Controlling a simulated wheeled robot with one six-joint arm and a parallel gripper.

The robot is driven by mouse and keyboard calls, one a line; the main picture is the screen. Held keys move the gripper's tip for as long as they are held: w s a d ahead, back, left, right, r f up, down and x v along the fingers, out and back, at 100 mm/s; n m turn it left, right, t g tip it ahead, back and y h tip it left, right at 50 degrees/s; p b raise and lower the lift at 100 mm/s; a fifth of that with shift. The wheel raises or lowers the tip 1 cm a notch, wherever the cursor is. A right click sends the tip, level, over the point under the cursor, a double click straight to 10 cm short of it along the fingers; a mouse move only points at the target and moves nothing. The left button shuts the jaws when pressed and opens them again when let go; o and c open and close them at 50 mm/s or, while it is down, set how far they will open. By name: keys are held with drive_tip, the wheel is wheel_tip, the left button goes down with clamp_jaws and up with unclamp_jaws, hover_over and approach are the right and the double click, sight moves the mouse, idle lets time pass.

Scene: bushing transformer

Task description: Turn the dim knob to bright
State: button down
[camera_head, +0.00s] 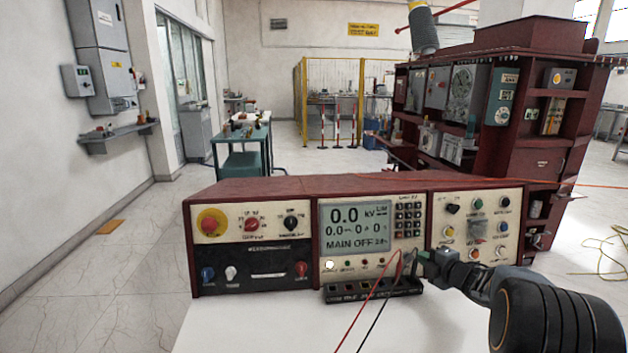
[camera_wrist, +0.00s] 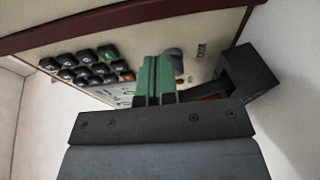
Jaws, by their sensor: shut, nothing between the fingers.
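A control console (camera_head: 260,188) with a dark red frame and cream panels stands on a white table. Its several knobs and a lit screen (camera_head: 355,228) face me. I cannot tell for sure which knob is the dim knob. My gripper (camera_head: 420,258) is at the lower edge of the console, right of the screen and below the keypad (camera_head: 408,219). In the wrist view my gripper (camera_wrist: 155,78) has its green fingertips together with nothing between them. A small grey knob-like part (camera_wrist: 178,55) shows just beside and behind the fingertips. Whether they touch it is hidden.
A black terminal strip (camera_head: 370,291) lies in front of the console, with red and black leads (camera_head: 365,318) running from the console across the white table (camera_head: 260,325). A dark red equipment cabinet (camera_head: 540,160) stands behind at right. The table's front left is clear.

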drive_tip(key=shift+w, duration=0.3)
drive_tip(key=shift+w+a+r, duration=0.1)
drive_tip(key=shift+a, duration=0.1)
idle(0.5)
drive_tip(key=shift+d+f+b, duration=0.1)
drive_tip(key=shift+f+b, duration=0.2)
drive_tip(key=shift+f, duration=0.05)
